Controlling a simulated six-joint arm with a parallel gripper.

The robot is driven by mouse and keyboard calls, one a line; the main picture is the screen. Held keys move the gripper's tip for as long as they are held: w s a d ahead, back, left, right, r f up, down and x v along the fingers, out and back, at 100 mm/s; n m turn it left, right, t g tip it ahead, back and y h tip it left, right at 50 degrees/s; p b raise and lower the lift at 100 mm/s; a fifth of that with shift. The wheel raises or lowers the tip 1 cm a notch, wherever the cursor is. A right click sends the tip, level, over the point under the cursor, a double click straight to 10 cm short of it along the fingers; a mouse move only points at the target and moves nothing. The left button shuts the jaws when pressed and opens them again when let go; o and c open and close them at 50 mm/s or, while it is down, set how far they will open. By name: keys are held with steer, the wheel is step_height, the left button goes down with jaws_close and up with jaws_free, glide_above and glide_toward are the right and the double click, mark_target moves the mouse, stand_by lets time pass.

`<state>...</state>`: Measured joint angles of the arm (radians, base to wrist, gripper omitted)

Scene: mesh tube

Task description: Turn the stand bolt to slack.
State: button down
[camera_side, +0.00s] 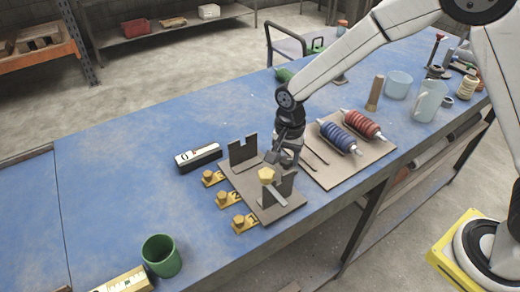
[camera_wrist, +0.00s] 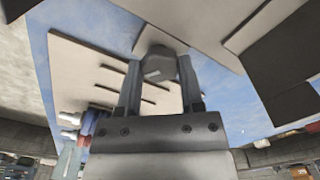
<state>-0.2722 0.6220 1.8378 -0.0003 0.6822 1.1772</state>
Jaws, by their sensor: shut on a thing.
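The grey stand (camera_side: 236,183) has two upright plates, one notched (camera_side: 243,152), and sits near the table's front edge. My gripper (camera_side: 280,158) is down at the stand's right side, between the uprights and the board. In the wrist view my gripper (camera_wrist: 158,85) is shut on a dark hexagonal bolt head (camera_wrist: 158,66), with a finger on each side of it. This looks like the stand bolt; its shank is hidden. In the side view the bolt cannot be made out behind my gripper. A yellow faceted piece (camera_side: 266,174) shows by the near upright.
A board (camera_side: 350,172) with a blue coil-like tube (camera_side: 338,137) and a red one (camera_side: 361,124) lies right of the stand. Yellow numbered tags (camera_side: 228,200) with brass knobs line its left side. A black-and-white gauge (camera_side: 197,157) lies behind. A green cup (camera_side: 161,257) stands front left.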

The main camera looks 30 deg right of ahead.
mark_target(287, 159)
steer(key=n, duration=0.6)
steer(key=shift+n, duration=0.3)
steer(key=n, duration=1.2)
steer(key=shift+r+n, duration=0.1)
steer(key=shift+n, duration=0.2)
steer(key=n, duration=0.6)
steer(key=shift+c, duration=1.1)
jaws_free()
steer(key=shift+r, duration=3.9)
